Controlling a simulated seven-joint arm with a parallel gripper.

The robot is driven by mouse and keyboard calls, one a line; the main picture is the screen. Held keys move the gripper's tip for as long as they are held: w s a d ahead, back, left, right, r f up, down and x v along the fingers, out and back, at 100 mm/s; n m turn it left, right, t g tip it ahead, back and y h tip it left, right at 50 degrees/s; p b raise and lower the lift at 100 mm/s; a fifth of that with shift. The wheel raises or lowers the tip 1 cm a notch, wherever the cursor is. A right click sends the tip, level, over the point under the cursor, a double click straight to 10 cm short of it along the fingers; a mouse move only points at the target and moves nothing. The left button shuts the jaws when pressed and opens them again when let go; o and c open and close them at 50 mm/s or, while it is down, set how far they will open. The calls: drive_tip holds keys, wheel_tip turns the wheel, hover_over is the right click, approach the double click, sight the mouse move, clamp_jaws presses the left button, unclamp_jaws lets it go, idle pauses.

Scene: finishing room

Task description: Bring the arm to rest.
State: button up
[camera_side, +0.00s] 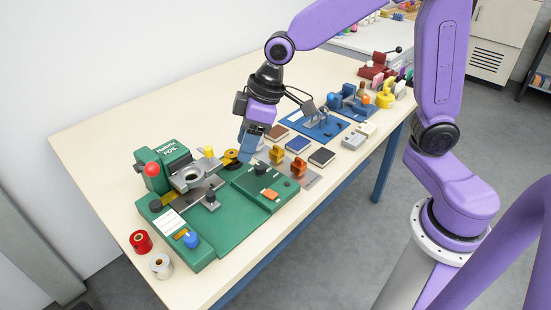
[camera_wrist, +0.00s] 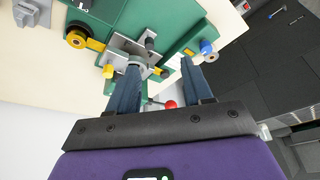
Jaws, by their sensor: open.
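My gripper (camera_side: 254,142) hangs above the table, just behind the right part of the green foil machine (camera_side: 231,228). Its fingers point down. In the wrist view my gripper (camera_wrist: 158,66) has its two blue fingers spread apart, with nothing held between them. The green machine (camera_wrist: 125,18) shows beyond the fingertips, with its grey metal parts, a red ball knob (camera_wrist: 170,104) and a blue knob (camera_wrist: 206,47). In the side view I cannot tell the exact gap between my fingertips and the things below.
The cream table (camera_side: 110,120) has clear room at its back left. A red roll (camera_side: 140,241) and a silver roll (camera_side: 161,265) stand front left.

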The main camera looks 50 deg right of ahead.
drive_tip(key=s+d+n+h, duration=0.1)
drive_tip(key=s+d, duration=0.2)
drive_tip(key=s, duration=0.4)
drive_tip(key=s+d+n+g, duration=0.1)
drive_tip(key=s+d, duration=0.3)
drive_tip(key=s, duration=0.4)
drive_tip(key=s+d+f+n+g+h, duration=0.1)
drive_tip(key=s+d, duration=0.3)
drive_tip(key=s, duration=0.4)
drive_tip(key=shift+s+d+h, duration=0.15)
drive_tip(key=shift+s+h, duration=0.05)
drive_tip(key=shift+h, duration=0.1)
